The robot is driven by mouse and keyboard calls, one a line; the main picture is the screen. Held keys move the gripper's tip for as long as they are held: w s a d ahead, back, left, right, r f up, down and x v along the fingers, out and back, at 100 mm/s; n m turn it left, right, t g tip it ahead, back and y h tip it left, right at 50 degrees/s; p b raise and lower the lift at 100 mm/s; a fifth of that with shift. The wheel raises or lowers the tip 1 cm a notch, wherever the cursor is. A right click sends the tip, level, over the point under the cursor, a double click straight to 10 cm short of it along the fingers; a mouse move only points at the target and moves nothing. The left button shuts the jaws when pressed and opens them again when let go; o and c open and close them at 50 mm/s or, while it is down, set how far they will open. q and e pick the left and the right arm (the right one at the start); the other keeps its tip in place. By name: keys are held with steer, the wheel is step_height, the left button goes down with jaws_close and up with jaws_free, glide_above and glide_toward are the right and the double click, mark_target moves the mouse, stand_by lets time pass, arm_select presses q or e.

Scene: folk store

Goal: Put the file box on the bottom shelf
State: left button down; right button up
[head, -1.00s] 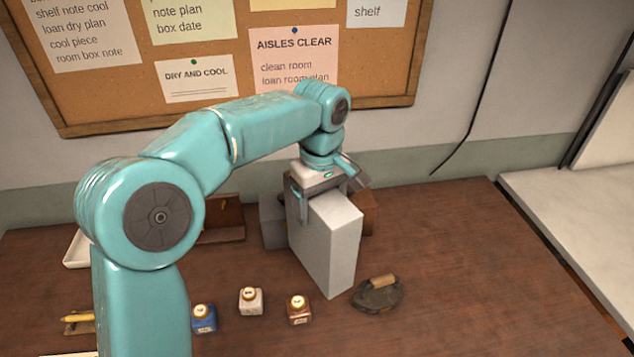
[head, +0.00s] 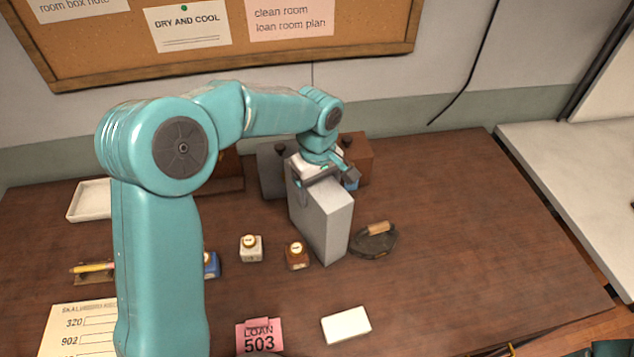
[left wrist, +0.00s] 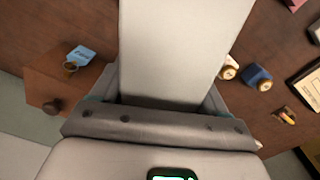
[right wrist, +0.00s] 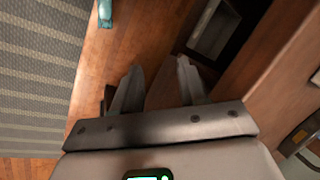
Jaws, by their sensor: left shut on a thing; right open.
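The file box (head: 328,222) is a tall light grey box, upright at the middle of the brown table. My left gripper (head: 322,182) is shut on its upper part from above. In the left wrist view the file box (left wrist: 182,45) runs away from between the jaws. Its lower end is near the tabletop; I cannot tell whether it touches. My right gripper (right wrist: 158,82) is open and empty in the right wrist view, over a wooden floor. I cannot make out the bottom shelf for sure in any view.
A dark grey box (head: 272,172) and a brown box (head: 357,158) stand behind the file box. A flat iron (head: 373,241) is close at its right, a brown bottle (head: 297,257) and white bottle (head: 251,249) at its left. A white block (head: 346,325) lies in front.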

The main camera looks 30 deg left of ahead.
arm_select(q)
steer(key=shift+r, duration=0.1)
jaws_free()
